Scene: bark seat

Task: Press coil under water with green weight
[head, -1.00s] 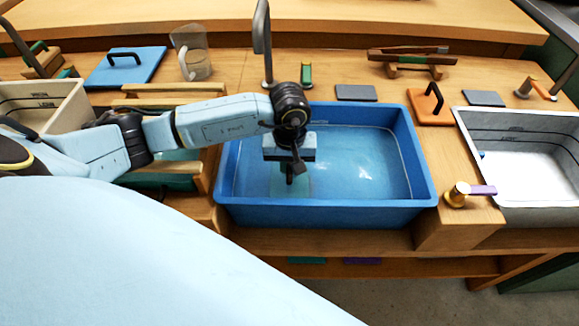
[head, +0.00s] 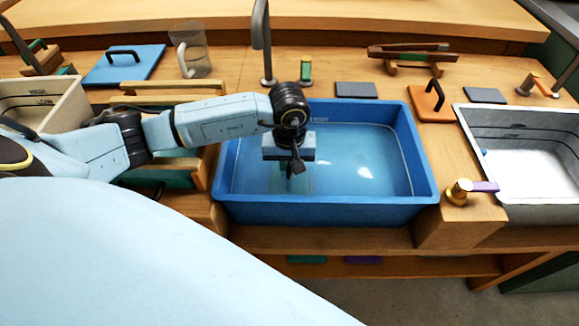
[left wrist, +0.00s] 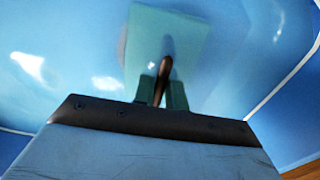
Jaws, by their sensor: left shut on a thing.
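My left gripper (head: 294,170) reaches down into the blue basin (head: 330,211), left of its middle. In the left wrist view its fingers (left wrist: 161,92) are shut on the dark handle of the green weight (left wrist: 150,25). The weight is a flat pale-green block below the fingers. In the head view the weight is only a faint greenish shape under the water (head: 370,150), partly behind the gripper. I cannot tell whether it touches the basin floor. No coil shows; anything beneath the weight is hidden. My right gripper is out of view.
A grey basin (head: 530,207) stands at the right, with a brass tap with a purple lever (head: 472,190) between the basins. A curved spout (head: 262,40) rises behind the blue basin. An orange lid with a handle (head: 430,104) lies behind right.

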